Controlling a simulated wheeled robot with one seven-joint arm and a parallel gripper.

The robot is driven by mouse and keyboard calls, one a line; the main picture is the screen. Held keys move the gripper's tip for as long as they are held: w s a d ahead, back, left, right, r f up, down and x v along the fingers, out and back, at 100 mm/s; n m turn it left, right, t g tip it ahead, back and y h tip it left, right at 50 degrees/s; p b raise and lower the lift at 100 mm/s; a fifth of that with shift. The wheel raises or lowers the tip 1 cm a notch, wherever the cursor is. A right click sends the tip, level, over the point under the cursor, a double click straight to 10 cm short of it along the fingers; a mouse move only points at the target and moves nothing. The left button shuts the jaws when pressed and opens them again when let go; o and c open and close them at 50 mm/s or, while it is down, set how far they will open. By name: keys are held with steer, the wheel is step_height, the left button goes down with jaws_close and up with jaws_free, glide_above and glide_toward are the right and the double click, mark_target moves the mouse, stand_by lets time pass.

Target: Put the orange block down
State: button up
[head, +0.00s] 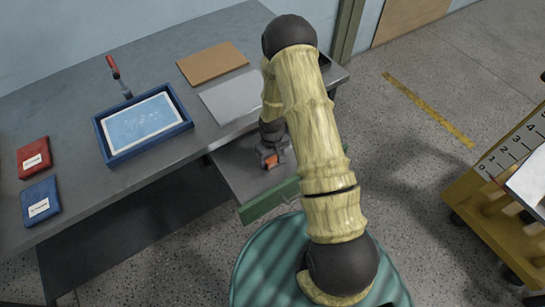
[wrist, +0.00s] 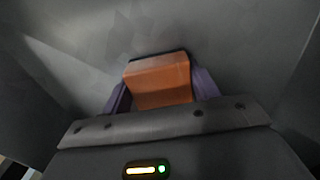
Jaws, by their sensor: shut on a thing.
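The orange block (wrist: 160,80) is between the two purple fingers of my gripper (wrist: 162,90) in the wrist view. In the head view the orange block (head: 270,161) shows as a small patch at my gripper (head: 272,157), partly hidden by the hand. My gripper is shut on the block. It is over or inside an open drawer (head: 235,178) with a green front below the workbench top. A grey surface fills the wrist view behind the block. I cannot tell whether the block touches it.
The grey workbench (head: 60,110) holds a blue-rimmed tray (head: 112,157), a red-handled tool (head: 114,68), a brown board (head: 212,63), a grey sheet (head: 232,97), a red packet (head: 33,158) and a blue packet (head: 41,201). A yellow cart (head: 490,225) stands at the right.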

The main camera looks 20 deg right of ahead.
steer(key=shift+f, duration=0.2)
steer(key=o, duration=1)
steer(key=shift+s, duration=0.1)
steer(key=shift+o, duration=0.2)
steer(key=shift+f, duration=0.1)
steer(key=shift+s+a, duration=0.1)
steer(key=shift+a, duration=0.05)
steer(key=shift+a+r, duration=0.1)
steer(key=shift+r, duration=0.4)
step_height(320, 180, up, 12)
steer(key=shift+d+f, duration=0.15)
steer(key=shift+d, duration=0.1)
steer(key=shift+w, duration=0.2)
